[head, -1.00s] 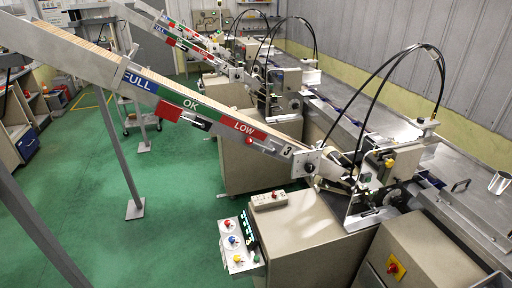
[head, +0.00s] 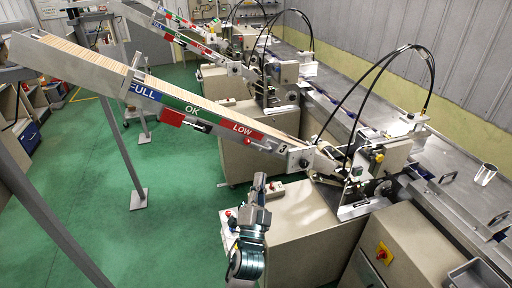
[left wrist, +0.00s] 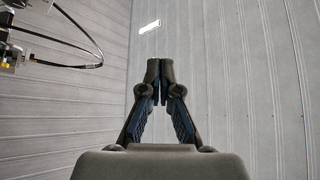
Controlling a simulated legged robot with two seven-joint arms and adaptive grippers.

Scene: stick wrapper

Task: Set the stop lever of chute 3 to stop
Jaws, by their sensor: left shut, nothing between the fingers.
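Chute 3 (head: 90,72) slopes down from the upper left to the machine in the head view, with a FULL, OK and LOW strip on its side. A small lever with a red knob (head: 247,141) sits below the LOW mark; whether it is the stop lever and how it is set are too small to tell. My left gripper (head: 259,180) points up, below and apart from the chute's lower end. In the left wrist view its fingers (left wrist: 160,70) are shut and empty, with the wall behind. My right gripper is not in view.
The machine cabinet (head: 300,218) stands right of my left gripper, with a button panel (head: 229,222) partly hidden behind it. Black hoses (head: 428,75) arch above the machine. A chute leg (head: 130,160) stands on the left. The green floor (head: 175,235) between is clear.

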